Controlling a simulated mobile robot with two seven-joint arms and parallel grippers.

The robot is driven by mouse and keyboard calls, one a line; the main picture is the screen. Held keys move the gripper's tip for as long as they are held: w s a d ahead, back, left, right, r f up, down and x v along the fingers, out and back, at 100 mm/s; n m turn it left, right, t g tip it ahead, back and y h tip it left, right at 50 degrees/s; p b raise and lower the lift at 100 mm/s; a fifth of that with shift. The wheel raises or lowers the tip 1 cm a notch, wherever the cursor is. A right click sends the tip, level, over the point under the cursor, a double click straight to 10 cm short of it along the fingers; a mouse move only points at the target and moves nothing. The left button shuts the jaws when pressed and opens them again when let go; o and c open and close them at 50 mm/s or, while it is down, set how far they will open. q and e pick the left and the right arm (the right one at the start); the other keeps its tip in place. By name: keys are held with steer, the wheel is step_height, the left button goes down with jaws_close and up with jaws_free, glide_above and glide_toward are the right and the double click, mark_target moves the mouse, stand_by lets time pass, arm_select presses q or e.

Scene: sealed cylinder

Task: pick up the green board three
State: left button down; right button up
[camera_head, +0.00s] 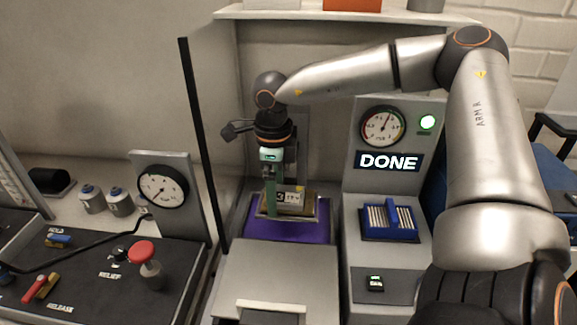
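My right arm reaches in from the right and its gripper (280,205) points down over a purple pad (262,229). A narrow green upright strip (270,190) shows at the gripper's left side; I cannot tell whether it is a board or a finger. A gold-brown block with a white label (289,198) sits on the pad, right at the fingertips. Whether the fingers touch it, and how far apart they are, is unclear. No board marked three can be made out. My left gripper is out of view.
A blue rack with pale upright slats (391,220) stands right, below a gauge (382,127), a green lamp and a "DONE" sign (389,161). A black post (203,145) rises left of the pad. A panel with a red knob (141,252) lies further left.

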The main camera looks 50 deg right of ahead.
steer(key=shift+c, duration=0.2)
steer(key=c, duration=1.3)
